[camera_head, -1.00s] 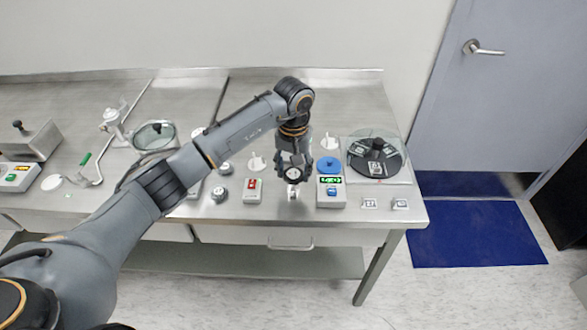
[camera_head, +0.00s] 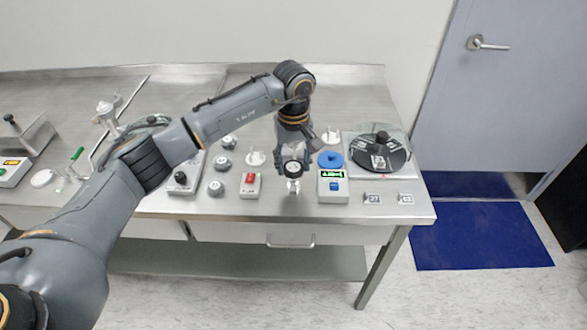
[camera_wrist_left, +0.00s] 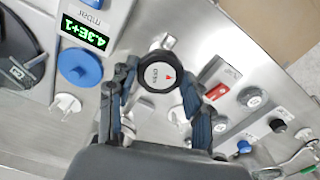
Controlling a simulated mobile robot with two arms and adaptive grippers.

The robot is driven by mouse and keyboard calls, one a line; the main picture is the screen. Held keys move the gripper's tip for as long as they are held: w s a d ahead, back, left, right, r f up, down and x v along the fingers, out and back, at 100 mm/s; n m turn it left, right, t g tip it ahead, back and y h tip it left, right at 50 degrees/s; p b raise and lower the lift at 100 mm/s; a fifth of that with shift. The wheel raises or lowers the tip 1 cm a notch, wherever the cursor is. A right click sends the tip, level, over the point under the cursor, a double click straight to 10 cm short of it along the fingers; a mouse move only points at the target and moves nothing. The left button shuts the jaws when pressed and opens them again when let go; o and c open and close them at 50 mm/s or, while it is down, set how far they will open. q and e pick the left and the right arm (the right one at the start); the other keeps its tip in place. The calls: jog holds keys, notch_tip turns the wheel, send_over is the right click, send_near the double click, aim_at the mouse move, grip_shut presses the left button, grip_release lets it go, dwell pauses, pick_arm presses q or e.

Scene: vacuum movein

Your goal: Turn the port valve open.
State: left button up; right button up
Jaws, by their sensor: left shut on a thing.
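The port valve shows in the left wrist view as a black round knob (camera_wrist_left: 160,76) with a white face, a red mark and small lettering that seems to read OPEN. In the head view its pale face (camera_head: 292,168) shows near the front of the bench. My left gripper (camera_wrist_left: 157,84) is shut on the knob, with one finger on each side of it. It also shows in the head view (camera_head: 293,170), reaching down from above. The valve's stem and base are partly hidden by the knob and fingers. My right gripper is in neither view.
A white meter box (camera_head: 332,187) with a green display stands close right of the valve, with a blue disc (camera_head: 330,160) behind it. A red-switch box (camera_head: 250,186) stands to the left. A glass-covered black round plate (camera_head: 385,158) lies on the bench's right end.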

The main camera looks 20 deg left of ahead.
pick_arm(q)
jog(key=n+b, duration=0.2)
jog(key=n, duration=0.1)
jog(key=shift+f+n, duration=0.1)
jog(key=shift+n, duration=0.3)
jog(key=n+b, duration=0.1)
jog(key=n, duration=0.1)
jog(key=shift+n, duration=0.4)
jog(key=n+b, duration=0.1)
jog(key=n, duration=0.2)
jog(key=shift+n+b, duration=0.3)
jog(key=n+b, duration=0.1)
jog(key=n, duration=0.2)
jog(key=shift+n, duration=0.3)
jog(key=n, duration=0.3)
jog(key=shift+n+b, duration=0.3)
jog(key=shift+b, duration=0.1)
jog(key=n, duration=0.3)
jog(key=shift+n, duration=0.3)
jog(key=n+b, duration=0.1)
jog(key=n, duration=0.3)
jog(key=shift+n, duration=1.9)
